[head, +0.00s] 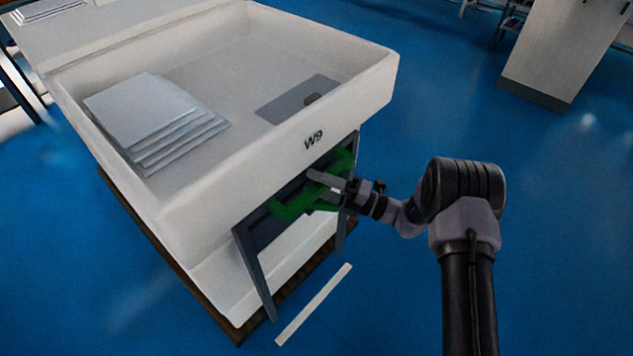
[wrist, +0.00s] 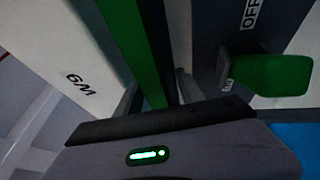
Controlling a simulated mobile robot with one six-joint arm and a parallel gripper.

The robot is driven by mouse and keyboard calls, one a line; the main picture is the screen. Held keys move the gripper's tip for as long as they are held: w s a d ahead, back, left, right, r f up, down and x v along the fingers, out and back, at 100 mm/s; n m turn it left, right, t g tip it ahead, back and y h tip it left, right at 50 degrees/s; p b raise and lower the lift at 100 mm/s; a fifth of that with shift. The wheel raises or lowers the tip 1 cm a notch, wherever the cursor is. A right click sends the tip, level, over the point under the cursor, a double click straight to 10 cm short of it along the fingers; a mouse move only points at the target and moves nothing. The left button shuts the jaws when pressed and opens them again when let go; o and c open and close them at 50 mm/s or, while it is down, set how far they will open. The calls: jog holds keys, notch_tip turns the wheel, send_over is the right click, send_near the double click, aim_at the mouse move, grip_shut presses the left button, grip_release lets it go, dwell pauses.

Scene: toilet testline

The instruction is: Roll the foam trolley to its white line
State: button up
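The foam trolley (head: 230,200) is a large white tub marked W9, with a stack of pale sheets (head: 150,112) and a grey pad (head: 290,98) inside. A green handle (head: 292,206) crosses the dark frame on its front end; in the wrist view a green bar (wrist: 135,45) runs down between my fingers. My gripper (head: 325,190) is at the middle of the handle, one finger above and one below it; it also shows in the wrist view (wrist: 158,95). Whether the fingers press on the bar cannot be told. The white line (head: 313,305) lies on the floor, apart from the trolley's front end.
A green tab (wrist: 270,76) beside an OFF label shows at right in the wrist view. A pale cabinet (head: 565,45) stands at the upper right, and another pale unit (head: 60,30) at the upper left. The blue floor at right and front is clear.

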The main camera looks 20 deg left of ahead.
jog(key=d+f+p, duration=0.3)
jog(key=d, duration=1.4)
jog(key=shift+w+d+r, duration=0.1)
jog(key=s+r+n+g+h, duration=0.2)
jog(key=s+r+n+h, duration=0.3)
jog(key=r+n, duration=0.4)
jog(key=s+r+n+g+h, duration=0.2)
jog(key=s+r+n+h, duration=0.4)
jog(key=r, duration=0.4)
jog(key=s+d+r+n+t+h, duration=0.3)
jog(key=s+d+n+t, duration=0.2)
jog(key=s+n, duration=0.2)
jog(key=s+d+r+n+t+h, duration=0.4)
jog(key=s+d+n, duration=0.2)
jog(key=s+n, duration=0.1)
jog(key=shift+d+n+t, duration=0.2)
jog(key=shift+n+t, duration=0.2)
jog(key=shift+n, duration=0.5)
